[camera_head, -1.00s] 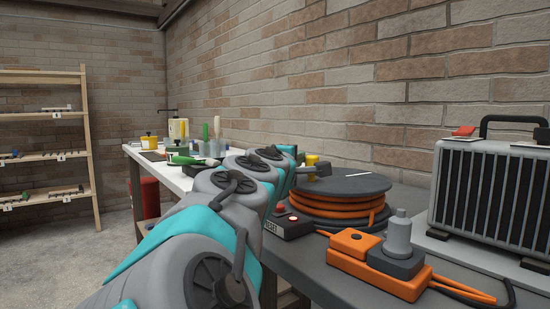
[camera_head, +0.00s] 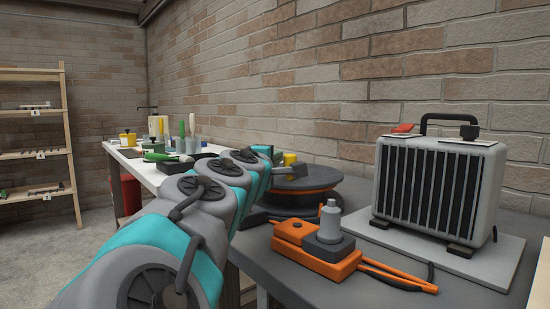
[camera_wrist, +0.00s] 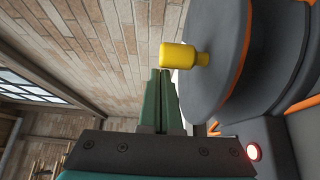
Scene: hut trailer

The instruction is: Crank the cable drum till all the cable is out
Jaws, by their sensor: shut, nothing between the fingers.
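The cable drum (camera_head: 312,184) lies flat on the grey bench behind my arm, with a dark round top disc and a thin orange band under it. Its yellow crank knob (camera_head: 290,159) stands up at the near left of the disc. In the wrist view the drum (camera_wrist: 222,60) fills the right side, with the yellow knob (camera_wrist: 180,56) on its face. My gripper (camera_wrist: 160,78) is shut and empty. Its green fingertips are close beside the knob; I cannot tell whether they touch it. In the head view my arm hides part of the drum.
An orange socket block (camera_head: 310,250) with a grey plug (camera_head: 330,220) lies in front of the drum, its orange cord running right. A grey heater (camera_head: 435,185) stands on a plate at right. A white bench (camera_head: 135,160) with jars is beyond. A red light (camera_wrist: 253,152) glows beside the drum.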

